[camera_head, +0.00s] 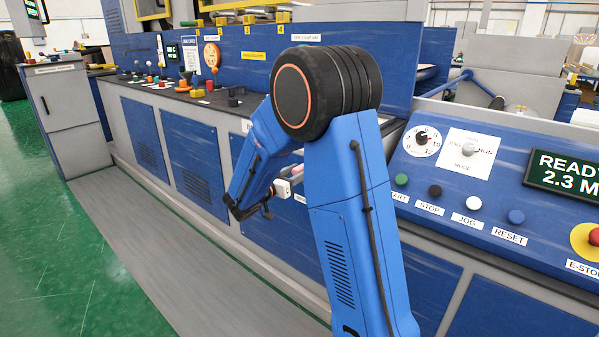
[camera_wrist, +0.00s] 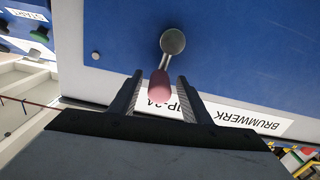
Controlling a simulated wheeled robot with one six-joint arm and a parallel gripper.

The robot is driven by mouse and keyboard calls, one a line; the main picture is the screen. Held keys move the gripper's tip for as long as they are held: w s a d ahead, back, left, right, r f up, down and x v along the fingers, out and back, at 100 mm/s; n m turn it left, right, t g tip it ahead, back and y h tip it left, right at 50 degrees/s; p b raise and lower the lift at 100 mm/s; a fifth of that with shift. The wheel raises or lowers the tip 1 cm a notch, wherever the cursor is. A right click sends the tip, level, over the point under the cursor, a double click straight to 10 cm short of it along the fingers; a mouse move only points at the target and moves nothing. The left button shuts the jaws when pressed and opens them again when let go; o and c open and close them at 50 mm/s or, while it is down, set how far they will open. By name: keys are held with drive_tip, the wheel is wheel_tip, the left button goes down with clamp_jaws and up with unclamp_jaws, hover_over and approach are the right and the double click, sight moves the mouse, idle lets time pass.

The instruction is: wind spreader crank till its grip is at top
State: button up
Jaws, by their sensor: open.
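The spreader crank shows in the wrist view, with a grey metal hub (camera_wrist: 173,40) and a short arm on a blue panel (camera_wrist: 240,40). Its pinkish-red grip (camera_wrist: 159,86) lies below the hub in that picture. My gripper (camera_wrist: 160,76) is open, with one dark finger on each side of the grip. Gaps show between the grip and both fingers. How deep the grip sits between the fingers is hard to tell. In the head view, my forearm reaches down toward the blue machine front, and the fingers are not clearly seen there.
A white label (camera_wrist: 235,118) is on the panel beside the fingers. In the head view, a control panel with buttons and a red E-stop (camera_head: 594,237) stands at right. A ledge with several knobs (camera_head: 190,88) runs along the machine. The green floor (camera_head: 60,240) at left is clear.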

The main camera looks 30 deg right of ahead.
drive_tip(key=shift+w+d, duration=0.1)
drive_tip(key=shift+d, duration=0.15)
clamp_jaws()
drive_tip(key=shift+w+a+n, duration=0.1)
drive_tip(key=shift+w+n, duration=0.15)
drive_tip(key=shift+n, duration=0.35)
unclamp_jaws()
drive_tip(key=shift+a, duration=0.1)
drive_tip(key=v, duration=1.7)
drive_tip(key=shift+a, duration=0.1)
